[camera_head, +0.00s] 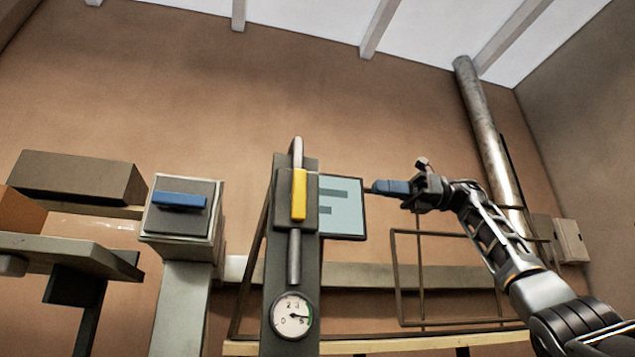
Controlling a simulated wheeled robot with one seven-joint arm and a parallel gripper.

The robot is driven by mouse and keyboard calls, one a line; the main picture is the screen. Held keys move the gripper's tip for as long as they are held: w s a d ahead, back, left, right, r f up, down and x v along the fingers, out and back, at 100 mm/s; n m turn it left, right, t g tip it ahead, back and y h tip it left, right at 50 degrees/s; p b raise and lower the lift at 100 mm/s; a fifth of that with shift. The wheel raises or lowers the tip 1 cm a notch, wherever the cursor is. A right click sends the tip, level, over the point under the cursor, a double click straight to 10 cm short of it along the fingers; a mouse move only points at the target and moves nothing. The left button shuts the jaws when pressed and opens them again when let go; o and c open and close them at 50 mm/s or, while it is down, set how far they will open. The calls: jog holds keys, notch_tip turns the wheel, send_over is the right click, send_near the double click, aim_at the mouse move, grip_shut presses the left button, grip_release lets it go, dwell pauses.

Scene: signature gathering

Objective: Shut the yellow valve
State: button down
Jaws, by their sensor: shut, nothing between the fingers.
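The yellow valve handle (299,194) stands upright on a dark grey valve block (312,212), in line with a vertical pipe (294,262). The block is mounted on a grey post in the middle of the view. A round gauge (292,316) sits below it, its needle pointing right, near the 5. My gripper (378,187) is to the right of the valve, its blue fingers pointing left toward it. The fingers are shut and hold nothing. In the picture a gap separates the fingertips from the handle; the depth between them is hard to judge.
A light blue panel (342,207) stands just right of the valve, close to my fingertips. A blue bar (180,200) lies on a grey box on a pedestal to the left. Shelves with a brown box (76,177) are further left. A thin metal frame (393,280) stands below my arm.

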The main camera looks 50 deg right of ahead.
aim_at(306, 179)
jog(key=p+x, duration=0.2)
jog(key=x, duration=1.2)
